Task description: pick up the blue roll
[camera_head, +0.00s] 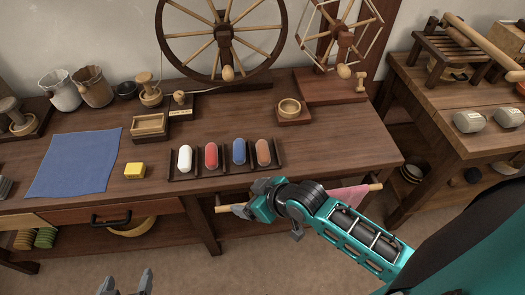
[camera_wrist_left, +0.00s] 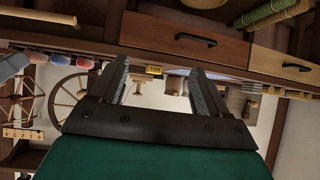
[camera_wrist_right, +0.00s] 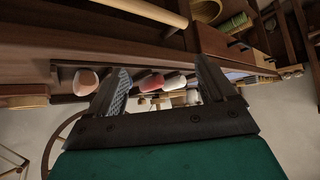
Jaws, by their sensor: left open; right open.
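The blue roll (camera_head: 239,151) lies in a dark wooden rack (camera_head: 203,173) on the bench, between a red roll (camera_head: 210,156) and a pinkish-orange roll (camera_head: 263,152). It also shows small in the left wrist view (camera_wrist_left: 37,58). In the right wrist view I cannot make it out; a finger seems to cover it. My right gripper (camera_head: 254,195) is open and empty, in front of the bench edge, nearer to me than the rack and apart from the rolls. My left gripper (camera_head: 126,281) is open and empty, low at the bottom of the head view, far from the rack.
A white roll (camera_head: 185,159) is at the rack's left end. A yellow block (camera_head: 135,171) and a blue cloth (camera_head: 75,162) lie further left. A wooden rail (camera_head: 374,187) with a pink cloth runs along the bench front beside my right arm. A round wooden dish (camera_head: 289,108) stands behind the rack.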

